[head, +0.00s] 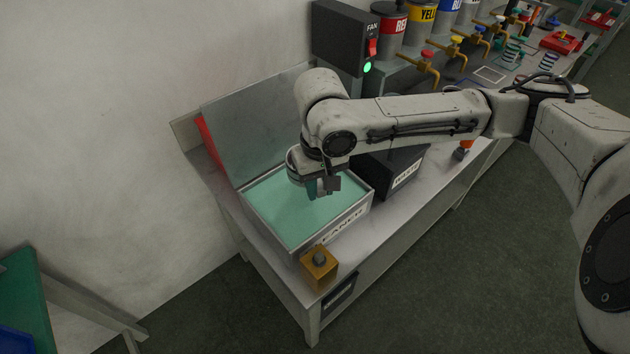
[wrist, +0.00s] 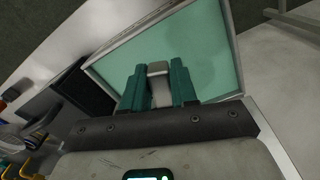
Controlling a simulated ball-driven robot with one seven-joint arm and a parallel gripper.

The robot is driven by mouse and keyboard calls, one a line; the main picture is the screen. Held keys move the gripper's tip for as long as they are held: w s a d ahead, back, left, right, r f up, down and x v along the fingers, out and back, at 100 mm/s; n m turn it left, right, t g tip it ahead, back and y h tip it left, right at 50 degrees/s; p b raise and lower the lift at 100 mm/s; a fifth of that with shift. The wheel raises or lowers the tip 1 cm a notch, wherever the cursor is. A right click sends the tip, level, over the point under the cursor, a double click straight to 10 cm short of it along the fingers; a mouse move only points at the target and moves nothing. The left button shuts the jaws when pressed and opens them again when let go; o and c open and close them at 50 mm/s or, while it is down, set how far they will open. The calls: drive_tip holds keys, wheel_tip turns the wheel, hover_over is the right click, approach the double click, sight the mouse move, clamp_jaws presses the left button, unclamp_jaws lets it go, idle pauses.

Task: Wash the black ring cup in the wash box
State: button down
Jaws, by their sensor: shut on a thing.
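The wash box (head: 350,219) is an open metal tray of teal liquid on the near end of the bench, with its lid (head: 262,115) raised at the back. My gripper (head: 318,187) is over the box, pointing down, low near the liquid. In the wrist view my gripper (wrist: 159,84) has its teal fingers shut on a small grey piece (wrist: 158,70), with the teal liquid (wrist: 205,55) behind it. I cannot tell whether this piece is the black ring cup. No black ring shows, and I cannot tell whether the piece touches the liquid.
A black waste bin (head: 392,172) stands right beside the box. A yellow block with a grey knob (head: 319,268) sits at the bench's front corner. A fan switch box (head: 348,38) shows a green light. Ink cans (head: 391,25) and taps stand farther back. Floor at right is clear.

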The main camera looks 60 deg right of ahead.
drive_tip(key=shift+f+b, duration=1.65)
drive_tip(key=shift+f, duration=0.35)
drive_tip(key=shift+f+b, duration=2.85)
drive_tip(key=shift+f, duration=2)
wheel_tip(320, 180, up, 11)
drive_tip(key=p, duration=1)
drive_tip(key=shift+p, duration=0.4)
